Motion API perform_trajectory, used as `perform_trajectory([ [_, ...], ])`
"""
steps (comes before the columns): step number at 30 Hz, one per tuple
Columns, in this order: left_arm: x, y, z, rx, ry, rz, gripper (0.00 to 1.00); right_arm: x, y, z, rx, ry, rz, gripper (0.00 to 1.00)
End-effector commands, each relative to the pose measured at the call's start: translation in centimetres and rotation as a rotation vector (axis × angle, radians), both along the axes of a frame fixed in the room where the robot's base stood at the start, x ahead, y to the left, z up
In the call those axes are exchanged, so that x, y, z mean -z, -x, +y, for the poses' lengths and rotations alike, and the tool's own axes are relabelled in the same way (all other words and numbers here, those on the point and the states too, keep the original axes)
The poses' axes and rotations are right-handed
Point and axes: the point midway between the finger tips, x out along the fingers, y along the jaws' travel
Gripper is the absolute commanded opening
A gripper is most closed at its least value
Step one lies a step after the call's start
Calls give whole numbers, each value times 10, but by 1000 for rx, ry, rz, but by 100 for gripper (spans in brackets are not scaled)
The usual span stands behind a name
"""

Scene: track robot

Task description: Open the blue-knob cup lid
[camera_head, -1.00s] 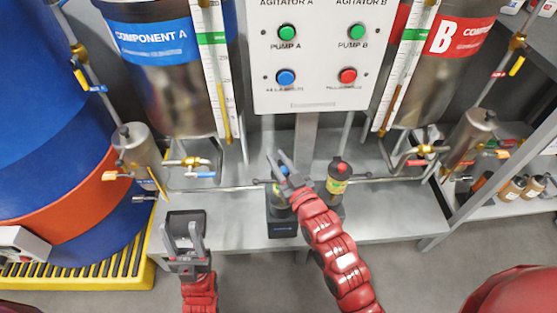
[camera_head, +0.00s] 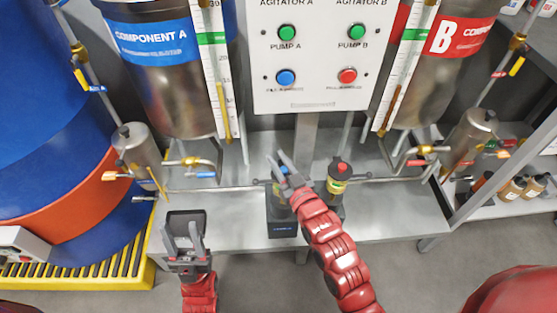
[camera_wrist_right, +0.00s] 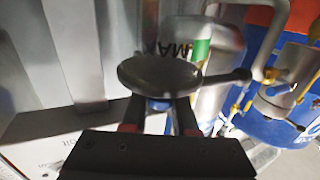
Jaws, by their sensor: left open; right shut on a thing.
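The blue-knob cup (camera_head: 280,208) stands on a dark base on the metal bench, partly hidden by my right gripper. My right gripper (camera_head: 283,168) is above it and shut on the blue knob. In the right wrist view the blue knob (camera_wrist_right: 160,104) is between the fingers, and the dark round lid (camera_wrist_right: 158,73) shows just beyond them. Whether the lid is seated on the cup or raised cannot be told. My left gripper (camera_head: 183,236) is open and empty near the bench's front edge, left of the cup.
A red-knob cup (camera_head: 338,180) stands close to the right of the blue-knob cup. A control panel (camera_head: 317,95) and two metal tanks rise behind. A thin horizontal pipe crosses behind the cups. The bench (camera_head: 390,215) is clear on the right.

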Motion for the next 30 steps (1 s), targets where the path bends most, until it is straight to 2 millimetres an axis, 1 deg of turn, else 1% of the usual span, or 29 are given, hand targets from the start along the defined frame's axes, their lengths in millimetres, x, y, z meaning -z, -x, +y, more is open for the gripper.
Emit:
perform_trajectory([
  [11, 0, 0, 0, 0, 0, 0, 50, 0, 0, 0, 0, 0, 0, 0],
  [16, -6, 0, 0, 0, 0, 0, 50, -3, -1, 0, 1, -1, 17, 0],
  [20, -18, 0, 0, 0, 0, 0, 50, -7, -2, 0, 1, -1, 63, 0],
  [26, -45, 0, 0, 0, 0, 0, 50, -15, -7, 0, 1, -1, 186, 0],
  [30, -64, 0, 0, 0, 0, 0, 50, -16, -11, -1, 1, -1, 297, 0],
])
